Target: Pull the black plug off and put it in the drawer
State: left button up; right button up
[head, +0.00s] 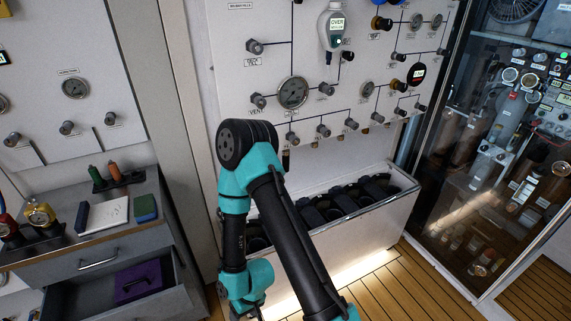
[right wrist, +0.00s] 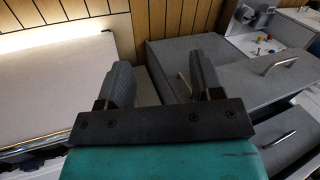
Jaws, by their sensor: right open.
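The black plug is not clear to me; a small dark piece (head: 285,160) hangs under the panel's lower edge in the head view, and I cannot tell if it is the plug. The grey drawer (head: 150,296) stands pulled open at the lower left, with a purple case (head: 138,281) inside. My right arm folds down in front of the panel, and its gripper end is at the bottom edge of the head view. In the right wrist view my right gripper (right wrist: 162,72) is open, with nothing between its fingers. My left gripper is not in view.
A glass-fronted cabinet (head: 455,150) stands right; wooden floor is clear.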

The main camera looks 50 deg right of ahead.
aim_at(285, 164)
jog(key=w+d+r+m+t+h, duration=0.2)
jog(key=w+d+r+t+h, duration=0.15)
jog(key=w+d, duration=0.4)
jog(key=w+d+r+m+t+h, duration=0.25)
jog(key=w+d+t, duration=0.3)
jog(key=w, duration=0.35)
jog(key=d+r+m+h, duration=0.2)
jog(key=d+r+h, duration=0.2)
jog(key=d+r, duration=0.1)
jog(key=d+r+m+g+h, duration=0.1)
jog(key=d+r+m+h, duration=0.1)
jog(key=d+r+h, duration=0.3)
jog(key=w+d+r+m+g+h, duration=0.1)
jog(key=d+r+m+h, duration=0.2)
jog(key=d+r+h, duration=0.2)
jog(key=shift+d+r, duration=0.15)
jog(key=shift+d, duration=0.65)
jog(key=shift+d, duration=0.1)
jog(key=x, duration=1.7)
jog(key=shift+s+d, duration=0.2)
jog(key=shift+d, duration=0.05)
